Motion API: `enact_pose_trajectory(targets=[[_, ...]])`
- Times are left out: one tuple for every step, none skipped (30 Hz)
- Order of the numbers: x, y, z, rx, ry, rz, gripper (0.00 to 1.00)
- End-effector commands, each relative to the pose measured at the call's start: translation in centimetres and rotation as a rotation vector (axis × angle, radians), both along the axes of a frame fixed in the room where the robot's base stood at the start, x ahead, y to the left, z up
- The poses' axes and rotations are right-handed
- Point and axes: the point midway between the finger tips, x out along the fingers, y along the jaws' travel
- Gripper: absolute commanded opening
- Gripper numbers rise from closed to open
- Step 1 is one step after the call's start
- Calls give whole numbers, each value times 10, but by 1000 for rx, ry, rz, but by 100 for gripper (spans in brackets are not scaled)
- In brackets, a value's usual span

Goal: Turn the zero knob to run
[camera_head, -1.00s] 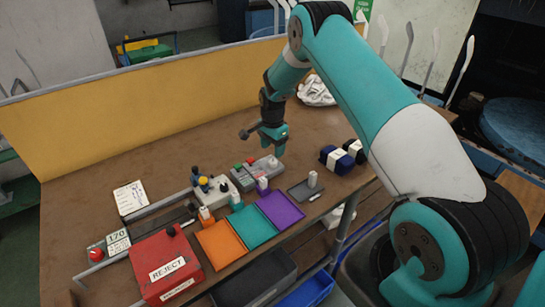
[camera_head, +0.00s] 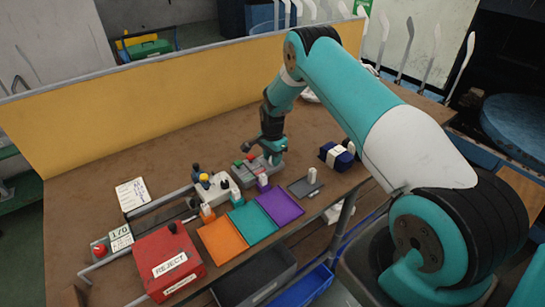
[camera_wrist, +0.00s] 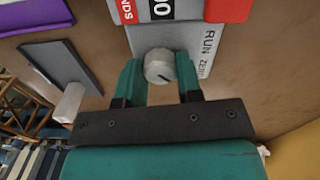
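In the wrist view a round pale grey knob (camera_wrist: 159,66) with a dark pointer mark stands on a light plate (camera_wrist: 205,50) lettered RUN and ZERO. The mark points to the lower right, on the ZERO side. My gripper (camera_wrist: 161,74) has its two teal fingers on either side of the knob; whether they touch it I cannot tell. In the head view my gripper (camera_head: 273,156) is down at the grey control box (camera_head: 252,172) with red and green parts, and hides the knob there.
A red REJECT box (camera_head: 167,262), orange (camera_head: 221,241), teal (camera_head: 252,222) and purple (camera_head: 280,206) trays line the front. A dark tray (camera_head: 304,187) with a white piece and a navy bundle (camera_head: 336,157) are to the right.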

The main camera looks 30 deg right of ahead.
Motion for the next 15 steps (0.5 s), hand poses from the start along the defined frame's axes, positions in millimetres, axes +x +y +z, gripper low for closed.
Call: enact_pose_trajectory(targets=[[0, 0, 0, 0, 0, 1, 9], [0, 0, 0, 0, 0, 2, 9], [0, 0, 0, 0, 0, 4, 9], [0, 0, 0, 0, 0, 7, 9], [0, 0, 0, 0, 0, 11, 9], [0, 0, -1, 0, 0, 19, 9], [0, 0, -1, 0, 0, 27, 9], [0, 0, -1, 0, 0, 35, 9], [0, 0, -1, 0, 0, 50, 9], [0, 0, -1, 0, -1, 63, 9], [0, 0, -2, 0, -1, 77, 9], [1, 0, -2, -1, -2, 100, 9], [1, 0, -2, -1, -2, 118, 9], [0, 0, -2, -1, -2, 138, 9], [0, 0, -3, -1, -2, 168, 9]])
